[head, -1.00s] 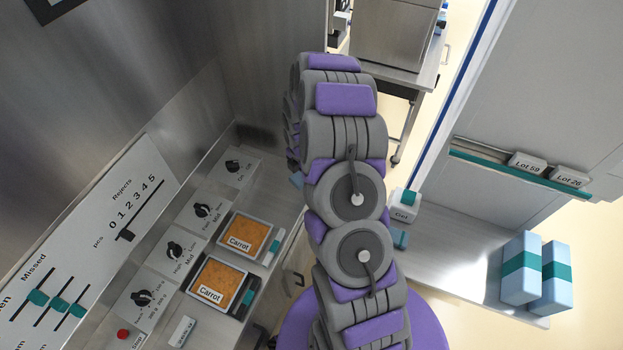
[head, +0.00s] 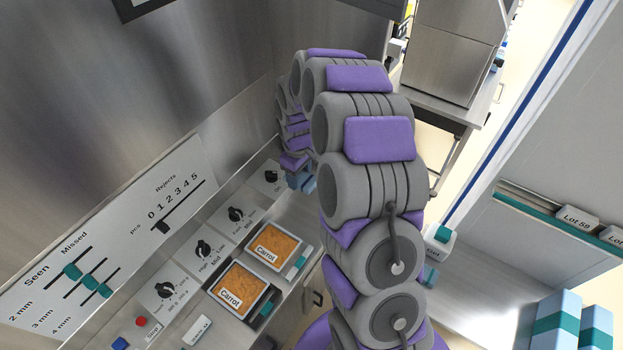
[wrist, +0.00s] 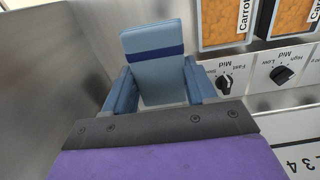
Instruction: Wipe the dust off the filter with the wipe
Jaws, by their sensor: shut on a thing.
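My gripper (wrist: 157,82) has blue fingers and is shut on a light blue flat pad with a dark blue band, which looks like the wipe (wrist: 158,68). The pad stands out beyond the fingertips. In the head view, my gripper (head: 300,181) is at the far end of the counter, near the steel wall and above the last dial panel. The wipe is hard to pick out there. I cannot make out the filter or any dust in either current view; my arm hides part of the far end.
Two carrot trays (head: 238,291) (head: 273,246) sit on the counter beside a row of dial panels (head: 203,250). A panel of sliders (head: 100,262) and a red button (head: 141,321) are at the left. A gel bottle (head: 437,242) and light blue packs (head: 553,325) stand on the right shelf.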

